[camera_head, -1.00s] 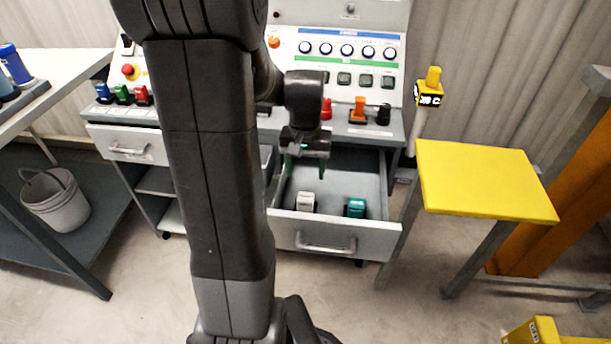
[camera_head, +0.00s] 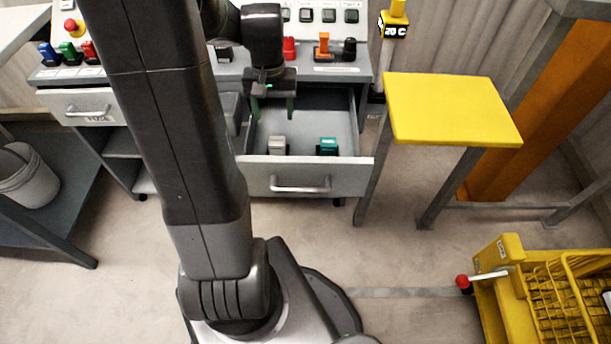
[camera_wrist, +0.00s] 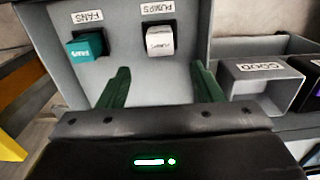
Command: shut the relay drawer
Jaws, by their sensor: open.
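The relay drawer (camera_head: 345,177) stands pulled out of the grey console, with a bar handle (camera_head: 300,186) on its front. Inside it are a white relay (camera_head: 277,145) and a teal relay (camera_head: 327,147). In the wrist view the teal relay (camera_wrist: 86,48) sits by a FANS label and the white relay (camera_wrist: 159,41) by a PUMPS label. My gripper (camera_head: 273,108) is open and empty, pointing down over the back part of the open drawer. Its green fingers (camera_wrist: 160,88) show apart in the wrist view. Whether they touch the drawer I cannot tell.
A second drawer (camera_head: 80,106) is at the console's left. A yellow-topped table (camera_head: 450,108) stands right of the drawer. A yellow cart (camera_head: 510,285) is at the lower right. A bucket (camera_head: 28,175) sits at far left. The floor before the drawer is partly clear.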

